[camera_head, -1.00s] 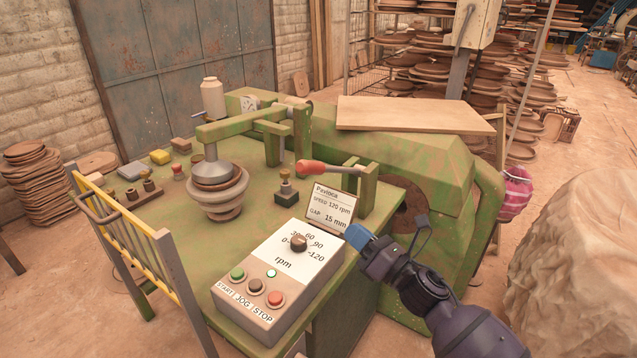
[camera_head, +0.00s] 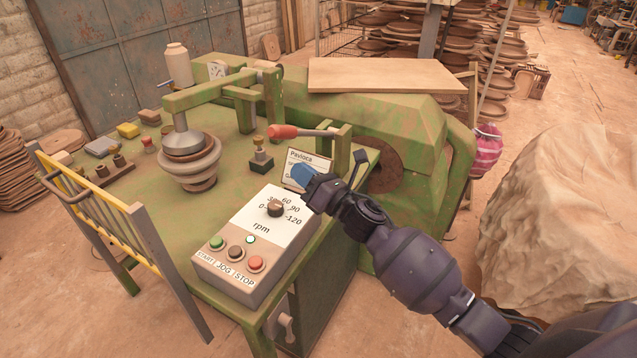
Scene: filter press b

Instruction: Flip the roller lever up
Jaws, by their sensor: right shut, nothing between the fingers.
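A lever with a red grip (camera_head: 283,132) and a thin metal bar lies close to level, its bar running right to green posts (camera_head: 338,145) on the green machine table. The red grip points left, toward the roller head (camera_head: 188,150). My right gripper (camera_head: 303,174) is shut and empty, its blue fingertips in front of the Pavloca card (camera_head: 308,158), which it partly covers. The fingertips look lower and a little right of the red grip in the picture, and no contact with the lever shows. My left gripper is not in view.
A control box (camera_head: 247,248) with a knob and START, JOG and STOP buttons stands at the table's front. A yellow guard (camera_head: 100,215) is on the left. A small block with a brass knob (camera_head: 261,158) sits below the grip. A large clay mass (camera_head: 560,210) stands right.

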